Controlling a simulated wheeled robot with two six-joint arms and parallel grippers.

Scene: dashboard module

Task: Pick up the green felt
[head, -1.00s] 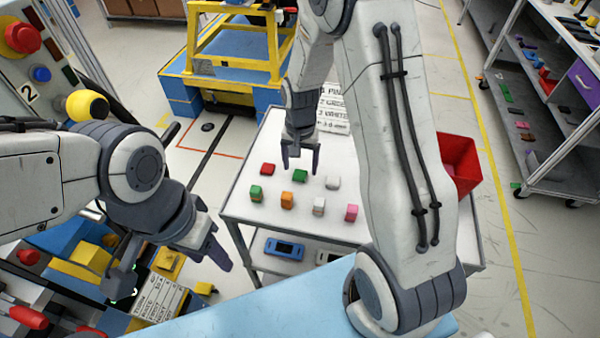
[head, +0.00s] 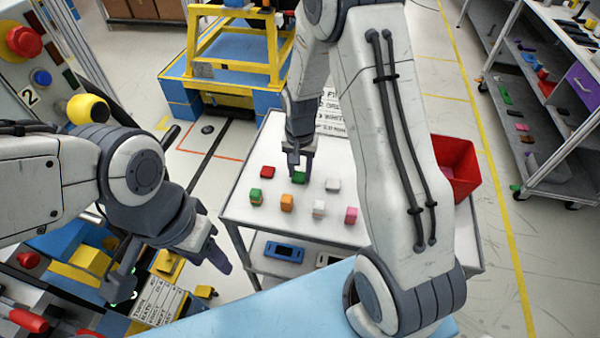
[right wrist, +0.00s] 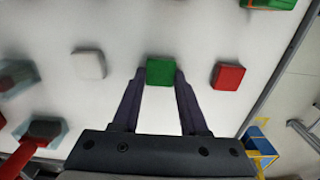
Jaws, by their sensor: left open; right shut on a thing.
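The green felt (head: 299,179) is a small green block on the white table top (head: 262,222). My right gripper (head: 300,171) is down over it. In the right wrist view the green felt (right wrist: 160,71) is between the tips of my right gripper (right wrist: 161,78), with a finger against each side. The gripper is shut on it. I cannot tell whether it is clear of the table. My left gripper (head: 218,254) is open, empty and away from the table, at the lower left.
A red block (head: 267,172) and a white block (head: 333,184) flank the green felt. A front row holds a green-topped block (head: 256,196), an orange block (head: 287,202), another white block (head: 318,208) and a pink block (head: 351,215). A red bin (head: 455,165) stands at the right.

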